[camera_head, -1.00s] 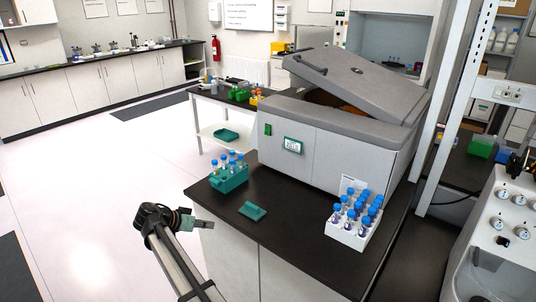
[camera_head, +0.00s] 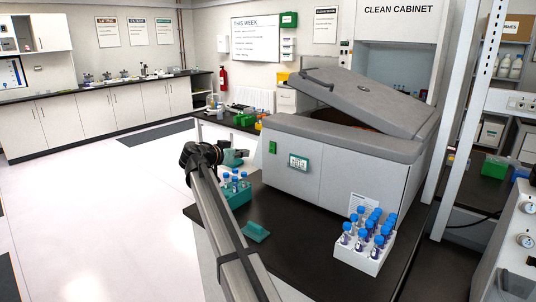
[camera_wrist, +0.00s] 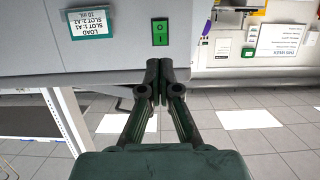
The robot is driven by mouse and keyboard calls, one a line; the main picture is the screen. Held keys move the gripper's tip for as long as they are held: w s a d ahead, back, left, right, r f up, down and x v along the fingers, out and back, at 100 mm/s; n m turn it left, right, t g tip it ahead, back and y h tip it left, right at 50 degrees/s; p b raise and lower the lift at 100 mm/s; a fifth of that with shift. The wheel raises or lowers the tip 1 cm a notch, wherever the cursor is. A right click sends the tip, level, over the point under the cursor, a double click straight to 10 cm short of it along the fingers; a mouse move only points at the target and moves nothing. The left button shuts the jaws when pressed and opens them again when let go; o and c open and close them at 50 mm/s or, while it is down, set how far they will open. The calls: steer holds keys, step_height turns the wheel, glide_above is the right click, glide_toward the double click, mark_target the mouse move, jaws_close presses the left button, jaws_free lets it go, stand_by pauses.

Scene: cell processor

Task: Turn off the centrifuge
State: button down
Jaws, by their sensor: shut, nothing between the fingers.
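The grey centrifuge (camera_head: 345,150) stands on the dark bench with its lid (camera_head: 370,95) raised. A small green switch (camera_head: 272,147) is on the left part of its front, left of the display (camera_head: 299,162). In the wrist view the green switch (camera_wrist: 160,32) has two buttons, and the display panel (camera_wrist: 88,22) is to its left. My gripper (camera_wrist: 159,64) is shut and empty, its fingertips just below the switch in the picture. I cannot tell whether they touch the centrifuge front. In the head view my gripper (camera_head: 236,158) is left of the centrifuge, partly hidden by my arm.
On the dark bench (camera_head: 300,232) are a green tube rack (camera_head: 237,197), a small green piece (camera_head: 255,232) and a white rack (camera_head: 362,254) of blue-capped tubes. A side table with green items stands behind.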

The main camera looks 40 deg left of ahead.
mark_target(272, 152)
steer(key=p+x, duration=0.4)
steer(key=x, duration=1)
steer(key=shift+d, duration=0.1)
